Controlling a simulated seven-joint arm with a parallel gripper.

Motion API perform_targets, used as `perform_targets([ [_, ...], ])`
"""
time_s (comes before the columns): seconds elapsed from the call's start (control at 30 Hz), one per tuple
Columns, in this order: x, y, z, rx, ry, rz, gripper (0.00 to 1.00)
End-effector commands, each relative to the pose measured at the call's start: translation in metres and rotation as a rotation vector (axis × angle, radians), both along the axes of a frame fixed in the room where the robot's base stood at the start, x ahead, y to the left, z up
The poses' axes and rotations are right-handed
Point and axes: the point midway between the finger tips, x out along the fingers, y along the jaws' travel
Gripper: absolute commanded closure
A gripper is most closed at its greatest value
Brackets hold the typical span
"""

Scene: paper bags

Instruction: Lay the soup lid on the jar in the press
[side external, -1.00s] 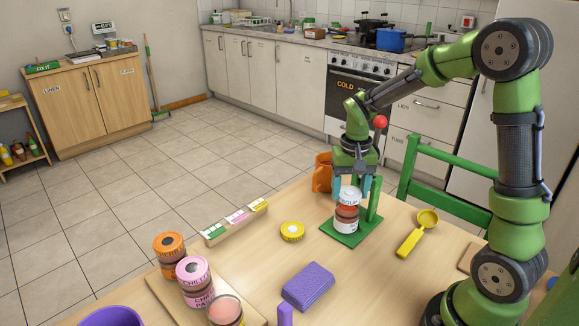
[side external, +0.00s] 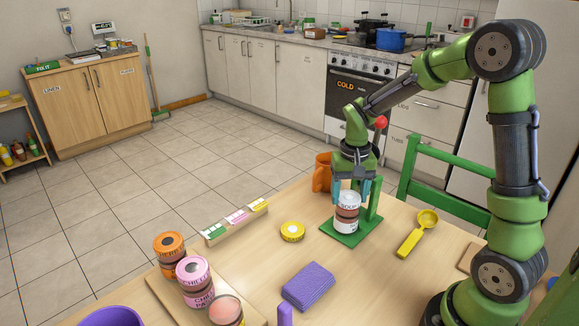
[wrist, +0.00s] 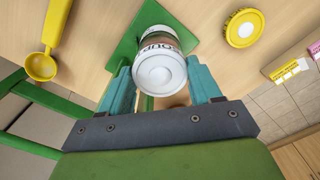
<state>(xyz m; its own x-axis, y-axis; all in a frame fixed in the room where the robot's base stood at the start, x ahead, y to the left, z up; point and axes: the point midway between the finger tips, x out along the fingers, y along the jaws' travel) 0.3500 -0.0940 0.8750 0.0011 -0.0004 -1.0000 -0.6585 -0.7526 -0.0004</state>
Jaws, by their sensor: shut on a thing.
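My gripper (side external: 351,193) is shut on the white soup lid (side external: 348,198), with a teal finger on either side of it. The lid is level over the mouth of the jar (side external: 346,224), touching or almost touching its rim; I cannot tell which. The jar has a white label and reddish-brown contents and stands upright on the green base of the press (side external: 340,236), beside its green post. In the wrist view the lid (wrist: 160,72) sits between the fingertips (wrist: 162,88) and hides most of the jar.
A yellow lid (side external: 292,231) and a purple cloth (side external: 308,286) lie to the left and front. A yellow scoop (side external: 417,236) lies to the right. Several jars stand on a board at front left. A green chair is at the table's back edge.

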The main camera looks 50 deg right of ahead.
Motion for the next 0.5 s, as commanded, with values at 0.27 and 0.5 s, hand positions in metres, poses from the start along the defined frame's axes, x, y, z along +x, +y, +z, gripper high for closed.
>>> perform_targets([
  [0.27, -0.0004, 0.0003, -0.0054, 0.001, 0.002, -0.001, 0.31],
  [0.5, -0.0004, 0.0002, -0.0052, 0.001, 0.001, -0.001, 0.07],
])
